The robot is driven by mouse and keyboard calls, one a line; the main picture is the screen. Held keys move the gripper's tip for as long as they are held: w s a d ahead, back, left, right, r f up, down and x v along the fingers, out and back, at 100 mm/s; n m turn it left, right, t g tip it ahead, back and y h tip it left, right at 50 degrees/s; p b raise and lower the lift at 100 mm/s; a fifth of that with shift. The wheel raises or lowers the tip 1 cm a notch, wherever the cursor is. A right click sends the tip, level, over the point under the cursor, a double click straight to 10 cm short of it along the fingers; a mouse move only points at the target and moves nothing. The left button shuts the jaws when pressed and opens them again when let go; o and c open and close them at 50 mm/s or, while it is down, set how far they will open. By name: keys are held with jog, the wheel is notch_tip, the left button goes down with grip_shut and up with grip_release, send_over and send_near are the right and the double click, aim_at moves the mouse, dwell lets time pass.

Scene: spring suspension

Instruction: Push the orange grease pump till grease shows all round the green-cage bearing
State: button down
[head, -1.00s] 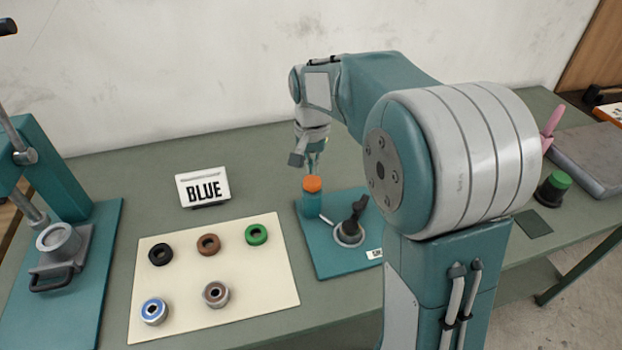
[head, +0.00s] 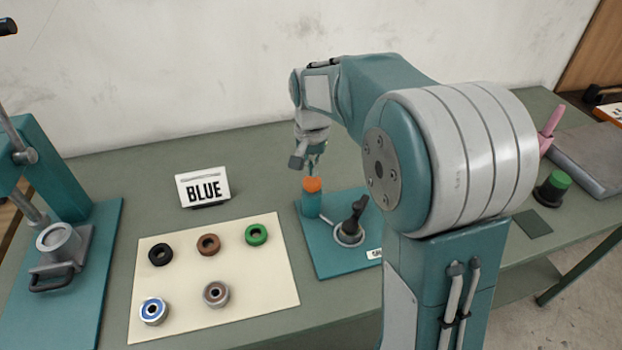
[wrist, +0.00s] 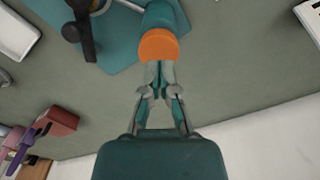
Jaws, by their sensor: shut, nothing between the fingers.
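The grease pump is a teal cylinder (head: 311,205) with an orange cap (head: 313,184), standing on a teal base plate. My gripper (head: 316,172) is shut and empty, just above and behind the cap. In the wrist view the shut fingertips (wrist: 160,68) lie at the edge of the orange cap (wrist: 158,45); I cannot tell whether they touch it. A thin pipe runs from the pump to a round silver holder (head: 349,236) under a black handle (head: 355,212). No green cage or grease is visible in the holder. A green ring (head: 257,234) lies on the cream mat.
The cream mat (head: 185,285) also holds black, brown, blue and brown-grey rings or bearings. A "BLUE" sign (head: 203,187) stands behind it. A teal press (head: 55,190) is at left. A green-topped black button (head: 553,188) and a grey slab (head: 590,160) are at right.

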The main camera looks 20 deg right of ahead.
aim_at(312, 181)
jog(key=shift+f, duration=1.55)
jog(key=shift+r, duration=4.35)
